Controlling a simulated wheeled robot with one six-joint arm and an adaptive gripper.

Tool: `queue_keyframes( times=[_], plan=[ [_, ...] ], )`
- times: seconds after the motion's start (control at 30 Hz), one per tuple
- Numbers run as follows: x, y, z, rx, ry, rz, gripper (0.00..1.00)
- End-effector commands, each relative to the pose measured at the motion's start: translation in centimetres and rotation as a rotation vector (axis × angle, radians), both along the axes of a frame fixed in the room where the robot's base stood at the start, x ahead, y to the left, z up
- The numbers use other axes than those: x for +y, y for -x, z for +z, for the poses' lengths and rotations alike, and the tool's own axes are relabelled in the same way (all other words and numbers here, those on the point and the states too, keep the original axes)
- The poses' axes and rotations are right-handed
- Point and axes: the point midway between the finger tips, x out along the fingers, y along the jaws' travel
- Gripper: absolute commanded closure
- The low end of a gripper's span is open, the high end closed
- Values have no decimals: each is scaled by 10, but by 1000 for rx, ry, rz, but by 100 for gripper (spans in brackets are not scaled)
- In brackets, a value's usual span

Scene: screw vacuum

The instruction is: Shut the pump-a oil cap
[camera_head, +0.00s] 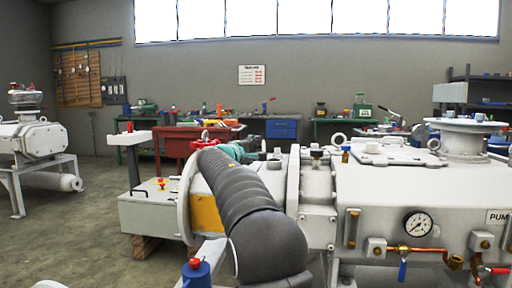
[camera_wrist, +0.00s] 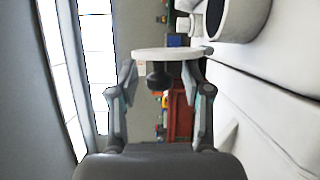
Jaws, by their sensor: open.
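In the wrist view, which is turned on its side, a white disc (camera_wrist: 165,54) shows edge-on with a dark knob (camera_wrist: 159,76) on its near side. It looks like the oil cap standing open. My gripper (camera_wrist: 162,82) is open, with one finger on each side of the knob and its tips close to the disc. I cannot tell whether they touch. A white round neck with a dark rim (camera_wrist: 230,18) is beside the disc.
A pressure gauge (camera_head: 418,223), copper pipe and small valves are on the pump's front. A grey ribbed form (camera_head: 235,185) crosses the centre. A red workbench (camera_head: 172,145) and blue drawers (camera_head: 281,129) stand behind. Another white machine (camera_head: 35,140) is at far left; open floor lies between.

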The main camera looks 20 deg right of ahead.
Motion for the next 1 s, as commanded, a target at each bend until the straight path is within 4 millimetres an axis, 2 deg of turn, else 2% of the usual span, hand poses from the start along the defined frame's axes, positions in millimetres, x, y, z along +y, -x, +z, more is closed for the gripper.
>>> queue_keyframes(
  times=[0.27, 0.4, 0.47, 0.77, 1.0],
  plan=[
    [-1, -1, 0, 0, 0, 0, 51],
    [-1, 0, 0, 0, 0, 0, 86],
    [-1, 0, 0, 0, 0, 0, 100],
    [-2, 0, 1, -9, -13, 0, 100],
    [-5, 2, 3, -64, -94, 0, 100]
  ],
)
